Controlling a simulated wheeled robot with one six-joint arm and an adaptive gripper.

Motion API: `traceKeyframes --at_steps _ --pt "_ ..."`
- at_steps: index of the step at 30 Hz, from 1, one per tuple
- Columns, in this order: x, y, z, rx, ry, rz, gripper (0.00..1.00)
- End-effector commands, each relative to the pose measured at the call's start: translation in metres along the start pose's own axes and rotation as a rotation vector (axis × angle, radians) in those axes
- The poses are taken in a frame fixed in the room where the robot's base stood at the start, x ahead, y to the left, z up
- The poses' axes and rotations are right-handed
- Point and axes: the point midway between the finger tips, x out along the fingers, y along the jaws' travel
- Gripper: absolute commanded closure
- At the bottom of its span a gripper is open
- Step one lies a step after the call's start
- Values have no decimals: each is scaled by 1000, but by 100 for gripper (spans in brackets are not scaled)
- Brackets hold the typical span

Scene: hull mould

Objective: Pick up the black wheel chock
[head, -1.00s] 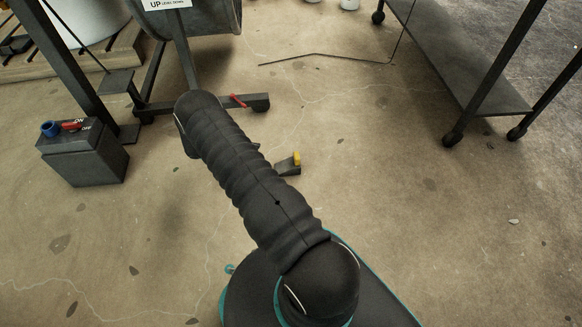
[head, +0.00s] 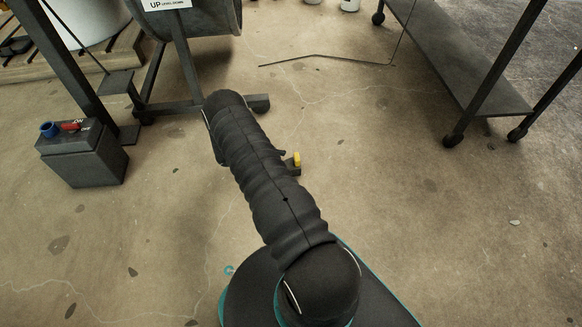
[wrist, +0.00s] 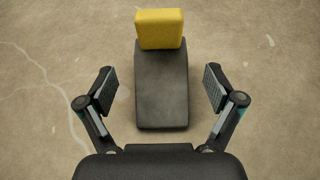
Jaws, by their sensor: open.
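The black wheel chock (wrist: 162,92) lies on the concrete floor, a dark wedge-like block with a yellow block (wrist: 159,28) at its far end. In the wrist view it lies between the two fingers of my gripper (wrist: 160,90), with a gap on each side. My gripper is open and holds nothing. In the head view most of the chock is hidden behind my arm; its yellow end (head: 297,159) and a little of its dark body show just right of the arm.
A dark box with a red lever and blue knob (head: 82,158) stands at left. A metal stand (head: 160,80) is ahead. A wheeled cart (head: 455,75) stands at upper right. A thin bent line (head: 325,55) lies on the floor. The floor right of the chock is clear.

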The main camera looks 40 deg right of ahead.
Motion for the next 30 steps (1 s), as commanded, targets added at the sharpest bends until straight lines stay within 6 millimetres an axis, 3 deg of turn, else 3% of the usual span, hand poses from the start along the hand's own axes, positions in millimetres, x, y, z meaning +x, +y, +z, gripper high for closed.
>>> traceKeyframes --at_steps 6,14,23,30 --pt "30 -1 -3 1 -1 -3 8" --pt "32 -1 -2 1 0 -1 11" --pt "32 -1 -2 1 0 -1 86" --pt "32 -1 -1 1 -1 -1 86"
